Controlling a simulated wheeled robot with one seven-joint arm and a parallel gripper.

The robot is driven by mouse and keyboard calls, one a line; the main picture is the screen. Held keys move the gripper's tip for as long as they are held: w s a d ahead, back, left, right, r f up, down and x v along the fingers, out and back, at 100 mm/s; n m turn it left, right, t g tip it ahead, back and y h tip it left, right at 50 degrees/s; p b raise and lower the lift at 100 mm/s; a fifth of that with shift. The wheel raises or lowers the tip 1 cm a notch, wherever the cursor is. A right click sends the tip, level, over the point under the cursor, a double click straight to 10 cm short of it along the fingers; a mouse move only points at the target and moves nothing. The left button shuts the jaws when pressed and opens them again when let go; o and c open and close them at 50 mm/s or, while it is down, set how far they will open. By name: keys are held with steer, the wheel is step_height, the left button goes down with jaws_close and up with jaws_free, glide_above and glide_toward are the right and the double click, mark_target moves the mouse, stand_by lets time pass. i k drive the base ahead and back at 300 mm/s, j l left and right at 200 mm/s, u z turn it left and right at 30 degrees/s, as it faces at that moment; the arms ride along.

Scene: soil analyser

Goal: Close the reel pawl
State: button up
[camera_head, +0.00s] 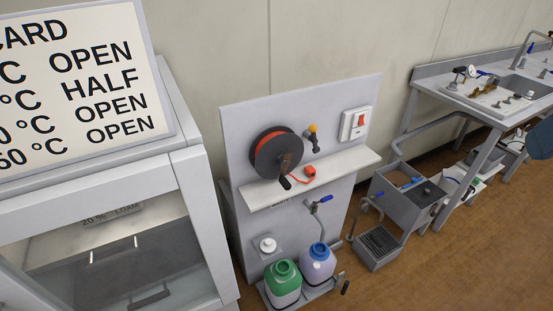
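The reel (262,158) is a dark disc with an orange-red rim, mounted on a grey upright panel (245,117) in the middle of the head view. A dark crank with a handle stands out from its front. A small lever with an orange knob (312,128) sits on the panel just right of the reel, its knob pointing up. It may be the pawl, but I cannot tell for sure, nor whether it is engaged. An orange-red piece (309,171) with a cord lies on the shelf below the reel. My gripper is not in view.
A white shelf (345,162) juts out under the reel. A red-switch box (355,123) is to the right. Green-topped (283,284) and blue-topped (318,264) containers stand below. A glass-fronted cabinet (187,172) is left, a sink bench (447,92) right. Brown floor (460,265) is open at front right.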

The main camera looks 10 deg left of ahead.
mark_target(312, 129)
steer(key=i+j+u, duration=0.15)
steer(key=i+u, duration=0.25)
steer(key=i+j+u, duration=0.1)
steer(key=u, duration=0.25)
steer(key=i, duration=0.1)
